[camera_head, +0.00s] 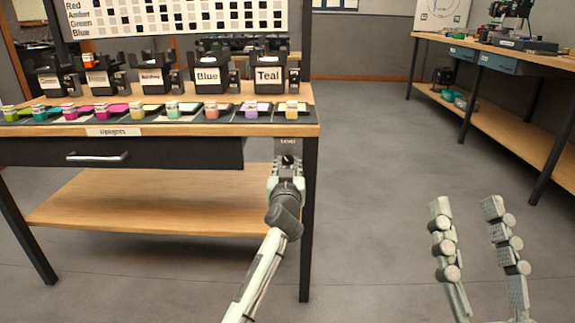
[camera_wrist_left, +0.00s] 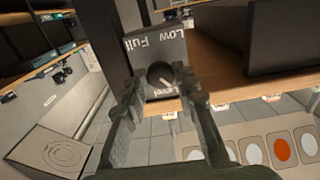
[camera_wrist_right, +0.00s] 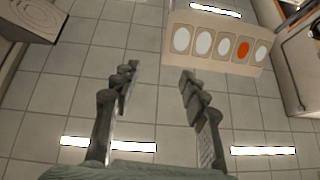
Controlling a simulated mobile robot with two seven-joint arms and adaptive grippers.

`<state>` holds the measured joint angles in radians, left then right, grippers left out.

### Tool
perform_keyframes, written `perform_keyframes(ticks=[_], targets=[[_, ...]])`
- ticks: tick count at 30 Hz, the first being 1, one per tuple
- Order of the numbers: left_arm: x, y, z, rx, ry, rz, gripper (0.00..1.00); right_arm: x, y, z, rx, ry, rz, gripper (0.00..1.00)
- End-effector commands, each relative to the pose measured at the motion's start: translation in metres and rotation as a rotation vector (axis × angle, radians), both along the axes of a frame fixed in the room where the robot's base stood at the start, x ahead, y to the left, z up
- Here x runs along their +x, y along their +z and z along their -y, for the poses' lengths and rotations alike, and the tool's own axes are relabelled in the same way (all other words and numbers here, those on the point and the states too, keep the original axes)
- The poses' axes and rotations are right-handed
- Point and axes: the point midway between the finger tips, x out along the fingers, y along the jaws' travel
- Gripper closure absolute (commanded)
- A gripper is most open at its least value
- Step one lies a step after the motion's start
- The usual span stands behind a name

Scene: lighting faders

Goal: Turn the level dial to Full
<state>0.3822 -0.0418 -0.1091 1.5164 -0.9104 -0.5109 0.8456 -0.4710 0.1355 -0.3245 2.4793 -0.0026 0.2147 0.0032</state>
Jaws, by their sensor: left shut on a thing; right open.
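The level dial (camera_head: 288,160) is a dark round knob on a grey panel under the right end of the desk, below the label "Level". In the left wrist view the dial (camera_wrist_left: 160,74) sits on the panel (camera_wrist_left: 160,48) marked "Full" and "Low", with a pale mark on its face. My left gripper (camera_head: 287,176) is shut on the dial, with one finger on either side in the wrist view (camera_wrist_left: 162,96). The fingers partly hide the panel in the head view. My right gripper (camera_head: 467,205) is open and empty over the floor; it also shows in the right wrist view (camera_wrist_right: 160,80).
A drawer (camera_head: 180,153) lies left of the panel and a desk leg (camera_head: 309,220) close right. The floor to the right is clear.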

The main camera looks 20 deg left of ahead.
Motion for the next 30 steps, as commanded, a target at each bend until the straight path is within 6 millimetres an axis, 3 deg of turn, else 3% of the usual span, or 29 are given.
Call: perform_keyframes(ticks=[1, 5, 17, 30], targets=[[0.000, 0.000, 0.000, 0.000, -0.001, 0.000, 0.84, 0.000, 0.000, 0.000, 0.000, 0.000, 0.000, 0.56], [0.000, 0.000, 0.000, 0.000, -0.001, 0.000, 1.00, 0.000, 0.000, 0.000, 0.000, 0.000, 0.000, 0.56], [0.000, 0.001, 0.000, 0.075, 0.000, -0.021, 1.00, 0.001, -0.002, -0.001, -0.004, 0.001, -0.018, 0.56], [0.000, 0.002, -0.001, 0.425, 0.001, -0.120, 1.00, 0.008, -0.018, -0.009, -0.049, 0.017, -0.148, 0.56]])
